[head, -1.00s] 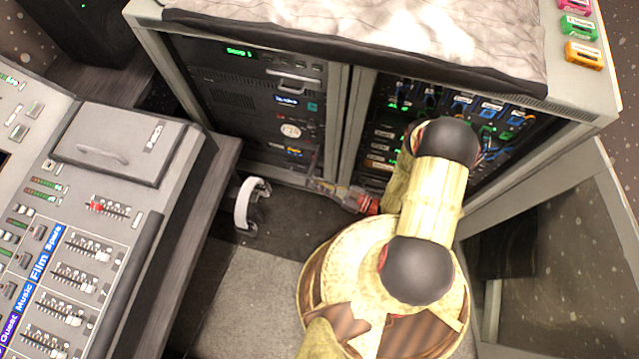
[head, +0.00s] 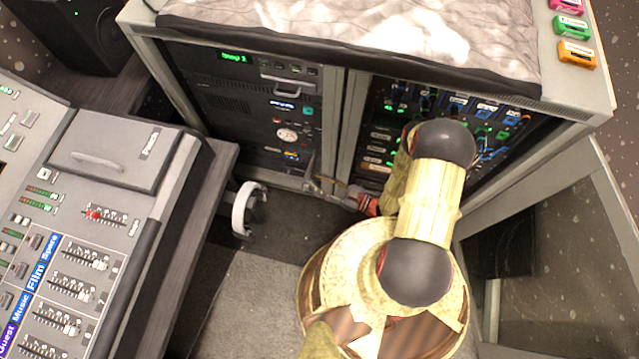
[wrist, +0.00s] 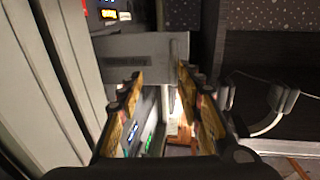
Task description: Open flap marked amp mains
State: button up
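A grey flap (wrist: 140,50) with small dark lettering, too blurred to read, shows just beyond my fingers in the wrist view. A raised strip runs along its right edge. It appears to stand out from the rack, with green and blue lit parts below it. In the head view, a thin grey piece (head: 310,170) at the rack's lower left bay seems to be this flap. My gripper (wrist: 160,76) is open, its two fingers apart on either side of the flap's near edge. Contact cannot be told. In the head view my gripper (head: 335,186) is small and partly hidden by my arm.
The left rack bay (head: 250,100) and right bay with cables (head: 480,120) stand ahead. White-banded headphones (head: 243,210) hang at the left, beside the mixing desk (head: 110,220). An open rack door (head: 570,250) stands right. Dark floor (head: 285,225) lies clear below the gripper.

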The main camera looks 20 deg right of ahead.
jog(key=shift+w+d, duration=0.15)
jog(key=v, duration=1.2)
jog(key=shift+a, duration=0.2)
jog(key=shift+s, duration=0.3)
dwell(0.3)
